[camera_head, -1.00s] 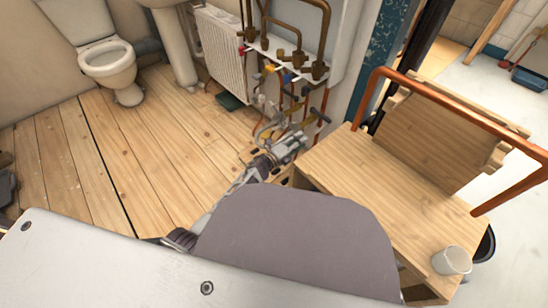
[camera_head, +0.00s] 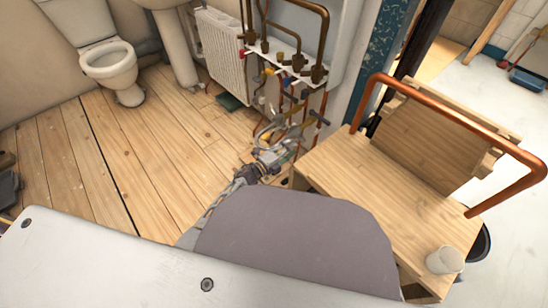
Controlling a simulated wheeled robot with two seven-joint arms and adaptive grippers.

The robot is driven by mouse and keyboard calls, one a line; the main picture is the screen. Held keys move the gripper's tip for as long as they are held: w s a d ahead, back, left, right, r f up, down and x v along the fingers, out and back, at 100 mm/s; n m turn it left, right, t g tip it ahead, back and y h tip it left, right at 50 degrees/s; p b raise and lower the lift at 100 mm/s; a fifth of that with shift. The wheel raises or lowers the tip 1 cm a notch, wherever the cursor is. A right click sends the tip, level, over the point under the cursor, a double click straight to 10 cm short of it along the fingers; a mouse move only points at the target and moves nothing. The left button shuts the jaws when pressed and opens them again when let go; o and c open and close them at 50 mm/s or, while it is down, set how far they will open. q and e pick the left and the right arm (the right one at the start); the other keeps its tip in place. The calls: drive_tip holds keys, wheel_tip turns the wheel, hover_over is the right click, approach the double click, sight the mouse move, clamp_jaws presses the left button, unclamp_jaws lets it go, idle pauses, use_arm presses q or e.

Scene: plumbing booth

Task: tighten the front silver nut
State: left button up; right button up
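My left gripper (camera_head: 279,136) reaches forward from the lower middle to the pipework below the wall unit, just left of the wooden bench. Its fingers overlap the pipes and valves in the picture, so I cannot tell whether they are open or touching anything. Several small fittings and valve handles, some red, blue and yellow, sit on copper pipes (camera_head: 325,104) there. The front silver nut is too small, or hidden among the pipes and gripper, to pick out. My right gripper is not in view.
A wooden bench (camera_head: 382,192) with a bent copper pipe (camera_head: 455,115) and a white mug (camera_head: 444,261) stands at the right. A white radiator (camera_head: 220,50) and a toilet (camera_head: 108,66) are at the back left. The plank floor (camera_head: 120,155) at left is largely clear.

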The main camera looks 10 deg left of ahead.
use_arm(q)
drive_tip(key=p+v, duration=0.2)
drive_tip(key=v, duration=0.6)
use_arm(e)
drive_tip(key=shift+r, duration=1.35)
use_arm(q)
drive_tip(key=shift+r, duration=0.1)
drive_tip(key=shift+w+d+r+m+h+p, duration=0.25)
drive_tip(key=shift+d+r+m, duration=0.1)
drive_tip(key=shift+d+r, duration=0.3)
drive_tip(key=shift+w+d+r+m+h+p, duration=0.25)
drive_tip(key=shift+w+d+r+m, duration=0.15)
drive_tip(key=shift+d, duration=0.35)
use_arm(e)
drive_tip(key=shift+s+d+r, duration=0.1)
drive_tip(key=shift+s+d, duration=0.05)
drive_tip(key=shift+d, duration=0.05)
use_arm(q)
drive_tip(key=shift+s+f, duration=0.15)
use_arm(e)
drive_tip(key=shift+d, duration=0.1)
